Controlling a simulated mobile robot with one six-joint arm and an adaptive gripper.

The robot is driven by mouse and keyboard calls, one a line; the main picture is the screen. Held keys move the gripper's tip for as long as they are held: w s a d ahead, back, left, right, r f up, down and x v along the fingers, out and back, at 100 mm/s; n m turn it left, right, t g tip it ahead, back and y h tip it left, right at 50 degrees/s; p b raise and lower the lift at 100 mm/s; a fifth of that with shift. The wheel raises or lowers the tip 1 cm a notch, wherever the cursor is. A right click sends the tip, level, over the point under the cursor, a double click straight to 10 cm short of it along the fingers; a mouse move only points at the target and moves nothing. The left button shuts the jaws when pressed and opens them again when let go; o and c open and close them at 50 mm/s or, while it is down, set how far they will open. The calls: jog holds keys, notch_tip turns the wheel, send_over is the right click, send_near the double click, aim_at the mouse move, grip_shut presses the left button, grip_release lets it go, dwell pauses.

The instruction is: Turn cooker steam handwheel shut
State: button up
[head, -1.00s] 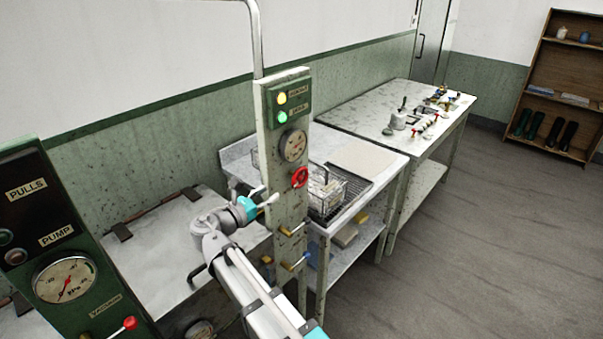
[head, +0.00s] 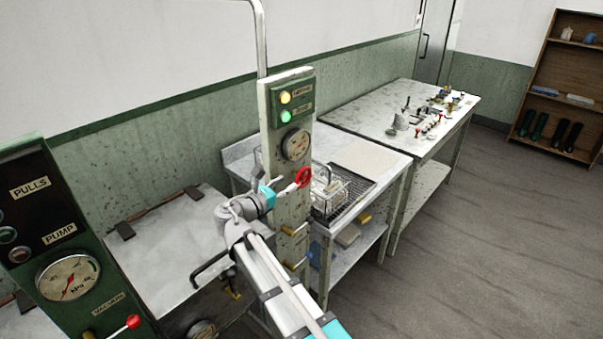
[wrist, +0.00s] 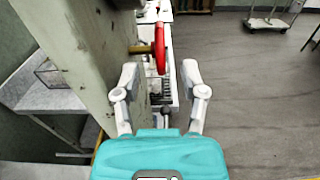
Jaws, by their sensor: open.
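The red handwheel (head: 304,178) is on the side of the pale worn post (head: 272,130), below a round gauge (head: 296,144). My gripper (head: 286,191) is just left of the handwheel in the head view, its fingers pointing toward it. In the wrist view the handwheel (wrist: 160,48) appears edge-on, ahead of my open gripper (wrist: 160,82) and roughly between the lines of its two fingers. The jaws look empty. I cannot tell whether a fingertip touches the wheel.
The post stands close along the left of my gripper in the wrist view. Brass-coloured valves (head: 295,264) sit lower on the post. A wire basket (head: 330,194) stands on the table behind. A green gauge panel (head: 62,245) is at left.

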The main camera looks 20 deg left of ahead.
aim_at(303, 187)
jog(key=shift+x, duration=3.95)
grip_shut()
